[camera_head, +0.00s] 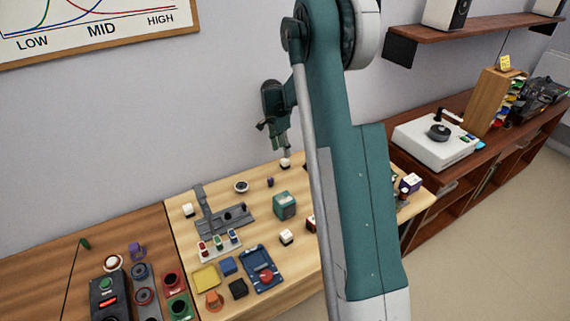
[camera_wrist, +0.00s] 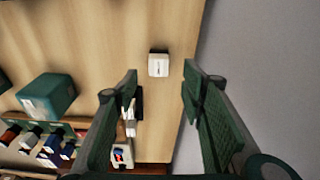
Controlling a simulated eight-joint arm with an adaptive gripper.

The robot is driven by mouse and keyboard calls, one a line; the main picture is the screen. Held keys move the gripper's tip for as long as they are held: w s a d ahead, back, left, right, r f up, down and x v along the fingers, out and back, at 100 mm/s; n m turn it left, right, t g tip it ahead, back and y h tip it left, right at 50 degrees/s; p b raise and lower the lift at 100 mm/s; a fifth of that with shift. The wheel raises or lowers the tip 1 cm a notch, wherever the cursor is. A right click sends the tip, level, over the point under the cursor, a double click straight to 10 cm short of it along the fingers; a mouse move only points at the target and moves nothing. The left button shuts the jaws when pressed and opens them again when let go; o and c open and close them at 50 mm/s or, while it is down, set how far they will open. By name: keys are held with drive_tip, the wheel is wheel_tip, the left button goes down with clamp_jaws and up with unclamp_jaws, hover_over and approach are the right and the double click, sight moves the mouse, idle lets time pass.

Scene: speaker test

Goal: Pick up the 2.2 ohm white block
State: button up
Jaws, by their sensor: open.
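A small white block (camera_wrist: 158,66) with a dark end and a faint dark mark lies on the pale wooden table in the wrist view, near the table's edge. My gripper (camera_wrist: 160,84) is open and empty, with the block showing between and beyond its fingertips. In the head view my gripper (camera_head: 277,145) hangs above a white block (camera_head: 285,163) at the back of the table, apart from it. Similar white blocks stand at the left (camera_head: 188,210) and nearer the front (camera_head: 286,237). Their value markings are too small to read.
A teal box (camera_head: 284,205) stands on the table; it also shows in the wrist view (camera_wrist: 48,96). A grey fixture (camera_head: 225,221), a blue tray (camera_head: 262,268) and several small parts are left of it. The wall (camera_head: 130,130) is close behind. Bare wood surrounds the block.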

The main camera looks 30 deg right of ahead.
sight(285, 160)
drive_tip(key=shift+d+f, duration=0.1)
drive_tip(key=shift+f, duration=0.05)
drive_tip(key=shift+d+f, duration=0.15)
drive_tip(key=shift+f, duration=1.1)
drive_tip(key=shift+s+d+f+b, duration=0.1)
drive_tip(key=shift+f+b, duration=0.15)
drive_tip(key=shift+f, duration=0.6)
drive_tip(key=shift+w+d+f+b, duration=0.1)
drive_tip(key=shift+d+f+b, duration=0.1)
drive_tip(key=shift+f, duration=0.7)
drive_tip(key=shift+s+d+f+b, duration=0.1)
drive_tip(key=shift+f+b, duration=0.15)
drive_tip(key=shift+f, duration=0.6)
drive_tip(key=c, duration=1)
drive_tip(key=shift+r+p, duration=0.75)
drive_tip(key=shift+r, duration=4.3)
